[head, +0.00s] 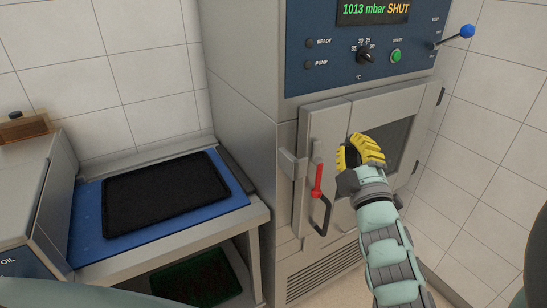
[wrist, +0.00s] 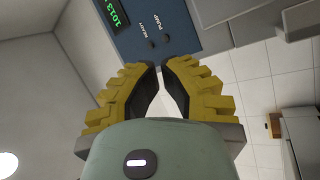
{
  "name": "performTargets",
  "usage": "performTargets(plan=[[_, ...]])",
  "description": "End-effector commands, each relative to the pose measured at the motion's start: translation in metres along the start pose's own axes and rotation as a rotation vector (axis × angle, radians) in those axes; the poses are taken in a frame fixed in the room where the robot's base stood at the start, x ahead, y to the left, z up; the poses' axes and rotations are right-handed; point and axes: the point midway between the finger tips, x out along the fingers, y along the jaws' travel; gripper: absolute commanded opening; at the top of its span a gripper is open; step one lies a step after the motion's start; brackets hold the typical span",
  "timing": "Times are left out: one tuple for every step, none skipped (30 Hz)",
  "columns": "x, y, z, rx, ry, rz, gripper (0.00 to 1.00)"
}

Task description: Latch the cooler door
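The cooler door (head: 332,128) is a grey panel with a dark window, hinged on its right side. It looks closed or nearly so; a small gap cannot be ruled out. A red latch lever (head: 317,182) is at its left edge, pointing roughly up and down, beside a dark pull handle (head: 322,217) and a metal bracket (head: 288,165) on the frame. My gripper (head: 355,150) is in front of the door, right of and above the lever, apart from it. In the wrist view its yellow-backed fingers (wrist: 162,70) nearly meet at the tips, with nothing between them.
A control panel (head: 385,45) above the door shows "1013 mbar SHUT"; a blue-knobbed lever (head: 467,31) sticks out at its right. At left, a black tray (head: 165,195) lies on a blue mat (head: 88,225) on a steel bench. A tiled wall is close on the right.

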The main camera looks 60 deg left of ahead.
Motion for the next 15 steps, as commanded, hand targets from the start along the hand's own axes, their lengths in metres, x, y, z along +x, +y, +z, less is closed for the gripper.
performTargets(plan=[[-0.006, -0.033, 0.002, -0.027, 0.006, -0.034, 0.00], [-0.008, -0.044, 0.003, -0.046, -0.001, -0.054, 0.00], [-0.009, -0.058, 0.002, -0.071, -0.005, -0.077, 0.00], [-0.011, -0.069, 0.003, -0.092, -0.012, -0.097, 0.00], [-0.013, -0.080, 0.003, -0.111, -0.015, -0.114, 0.00], [-0.016, -0.094, 0.004, -0.139, -0.023, -0.137, 0.00], [-0.018, -0.104, 0.004, -0.160, -0.027, -0.154, 0.00], [-0.020, -0.115, 0.005, -0.179, -0.031, -0.170, 0.00], [-0.023, -0.128, 0.006, -0.208, -0.039, -0.192, 0.00], [-0.026, -0.138, 0.006, -0.228, -0.043, -0.205, 0.00], [-0.028, -0.147, 0.007, -0.248, -0.049, -0.221, 0.00], [-0.032, -0.159, 0.007, -0.275, -0.053, -0.237, 0.00], [-0.034, -0.167, 0.008, -0.294, -0.059, -0.249, 0.00], [-0.036, -0.174, 0.008, -0.313, -0.063, -0.260, 0.00], [-0.039, -0.183, 0.008, -0.336, -0.067, -0.273, 0.00]])
